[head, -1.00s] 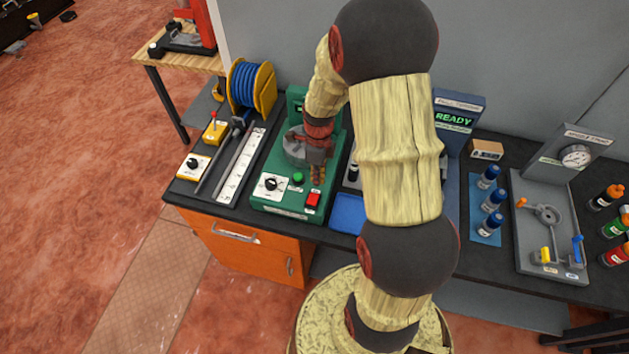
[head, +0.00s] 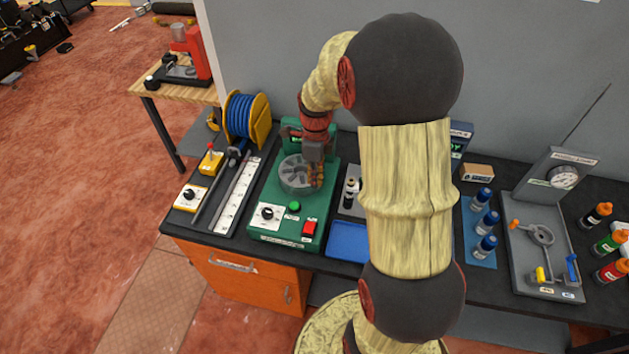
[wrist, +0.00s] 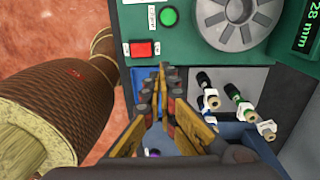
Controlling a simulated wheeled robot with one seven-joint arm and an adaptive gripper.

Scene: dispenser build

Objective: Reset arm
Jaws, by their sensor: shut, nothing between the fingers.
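My gripper (head: 316,181) is above the right side of the green machine (head: 265,194) in the head view. Its fingers point down and are shut, with nothing held. In the wrist view my gripper (wrist: 162,75) points toward the machine's front right edge, near the red switch (wrist: 141,49). The green button (wrist: 168,16) and the grey slotted disc (wrist: 236,20) show beyond it. My arm hides part of the bench in the head view.
Several bottle-like parts (wrist: 232,92) stand in a grey holder right of the fingers. A blue tray (head: 347,242) lies in front of it. A blue spool (head: 240,116), blue-capped bottles (head: 486,222) and a grey gauge fixture (head: 541,255) stand on the bench.

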